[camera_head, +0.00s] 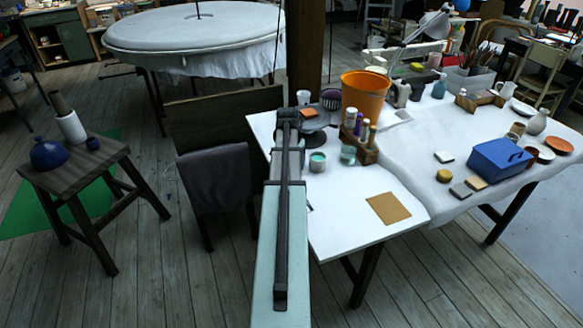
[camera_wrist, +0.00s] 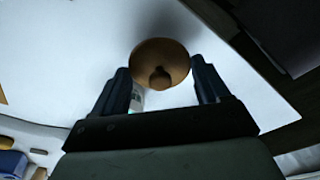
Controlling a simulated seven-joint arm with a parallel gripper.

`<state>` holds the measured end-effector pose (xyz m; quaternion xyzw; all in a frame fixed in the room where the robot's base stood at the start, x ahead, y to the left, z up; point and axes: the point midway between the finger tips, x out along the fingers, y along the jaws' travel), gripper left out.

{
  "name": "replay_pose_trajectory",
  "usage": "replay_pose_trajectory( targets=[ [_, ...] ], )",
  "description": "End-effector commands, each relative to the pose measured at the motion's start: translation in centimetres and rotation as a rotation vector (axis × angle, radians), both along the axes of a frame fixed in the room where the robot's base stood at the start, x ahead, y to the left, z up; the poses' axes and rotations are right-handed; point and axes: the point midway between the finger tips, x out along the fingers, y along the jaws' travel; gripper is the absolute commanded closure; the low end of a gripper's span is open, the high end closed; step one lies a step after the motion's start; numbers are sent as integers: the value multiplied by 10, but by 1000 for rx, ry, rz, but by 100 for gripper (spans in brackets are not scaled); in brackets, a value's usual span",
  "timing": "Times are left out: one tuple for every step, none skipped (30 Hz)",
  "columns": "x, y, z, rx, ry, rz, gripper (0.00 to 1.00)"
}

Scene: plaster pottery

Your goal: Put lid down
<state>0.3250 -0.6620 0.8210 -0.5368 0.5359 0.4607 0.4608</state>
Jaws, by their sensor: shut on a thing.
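My gripper (camera_wrist: 160,80) is shut on a round brown lid (camera_wrist: 152,53) in the wrist view. The lid sits between the two dark fingers, with its small knob facing the camera. A soft shadow falls on the white tabletop (camera_wrist: 85,45) around it; I cannot tell how far the lid is above the surface. A pale jar or cup (camera_wrist: 137,99) shows partly behind the left finger. In the head view my arm hides much of the area, and I cannot make out the lid or the fingers clearly.
The white table (camera_head: 345,215) carries an orange bucket (camera_head: 365,95), a teal-topped jar (camera_head: 317,163), a bottle rack (camera_head: 358,143), a tan board (camera_head: 388,208) and a blue box (camera_head: 500,160). Its front middle is mostly clear. A wooden stool (camera_head: 80,165) stands left. The table edge (camera_wrist: 250,65) runs along the wrist view's right.

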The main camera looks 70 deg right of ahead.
Motion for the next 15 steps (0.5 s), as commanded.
replay_pose_trajectory(
  targets=[
    [0,1,-6,2,1,0,54],
    [0,1,-10,3,1,0,54],
    [0,0,-15,3,1,0,54],
    [0,0,-18,2,1,0,54],
    [0,0,-21,1,0,0,54],
    [0,0,-25,2,1,0,54],
    [0,0,-27,2,1,0,54],
    [0,0,-29,2,1,0,54],
    [0,0,-29,1,0,0,54],
    [0,0,-29,1,0,0,54],
    [0,0,-29,1,0,0,54],
    [0,0,-29,1,0,0,54],
    [0,0,-29,1,0,0,54],
    [0,0,-29,1,0,0,54],
    [0,0,-29,1,0,0,54]
  ],
)
